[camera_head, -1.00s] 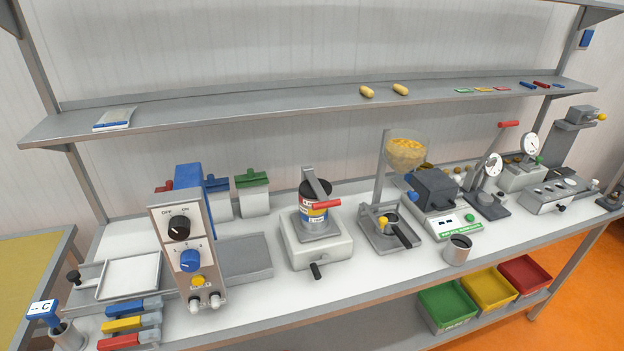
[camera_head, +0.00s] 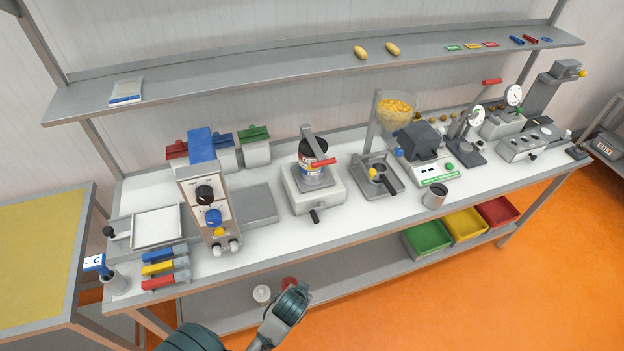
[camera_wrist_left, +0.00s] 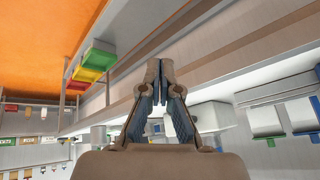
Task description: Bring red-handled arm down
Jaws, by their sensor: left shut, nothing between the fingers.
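Two red handles show in the head view. One red handle (camera_head: 491,82) tops a raised lever arm (camera_head: 470,115) on a dial-gauge stand at the right of the bench. The other red handle (camera_head: 321,163) is on a grey arm over the dark cylinder (camera_head: 313,150) of a white-based device (camera_head: 314,195) at bench centre. My left arm shows low in the head view, in front of the bench. My left gripper (camera_wrist_left: 160,72) shows in the left wrist view, fingers together and empty, apart from both handles. My right gripper is out of view.
A control box (camera_head: 207,208) with knobs stands at the left of the bench (camera_head: 265,236). A hopper (camera_head: 396,110), a metal cup (camera_head: 434,196) and a digital unit (camera_head: 432,172) stand right of centre. A long shelf (camera_head: 270,77) runs above. Coloured bins (camera_head: 464,224) sit below.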

